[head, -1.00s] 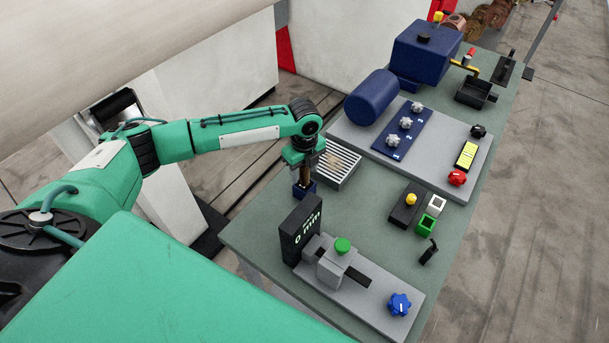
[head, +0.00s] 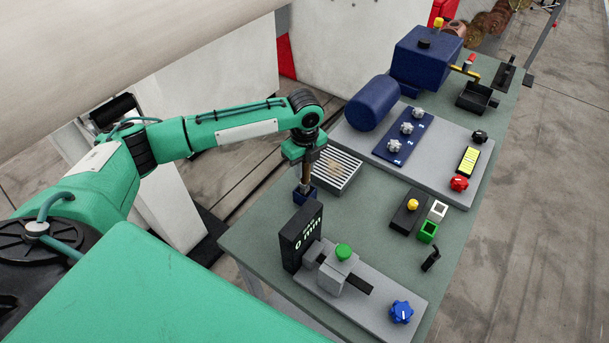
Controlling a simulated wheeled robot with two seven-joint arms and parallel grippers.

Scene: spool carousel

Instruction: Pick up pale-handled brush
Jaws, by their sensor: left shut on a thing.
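My left gripper (head: 306,172) hangs pointing down over a small dark blue holder (head: 305,195) near the table's left edge. It is shut on a slim brownish piece (head: 306,183), which I take to be the brush, standing upright between the fingers and the holder. The fingers hide much of it, so its pale handle cannot be made out clearly. Its lower end is at the holder's mouth; I cannot tell how much is still inside. My right gripper is not in view.
A slatted grey tray (head: 337,170) is close to the right of the gripper. A black display block (head: 301,238) stands in front of the holder. A blue motor unit (head: 373,102) is behind. Free green tabletop (head: 365,215) lies to the right.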

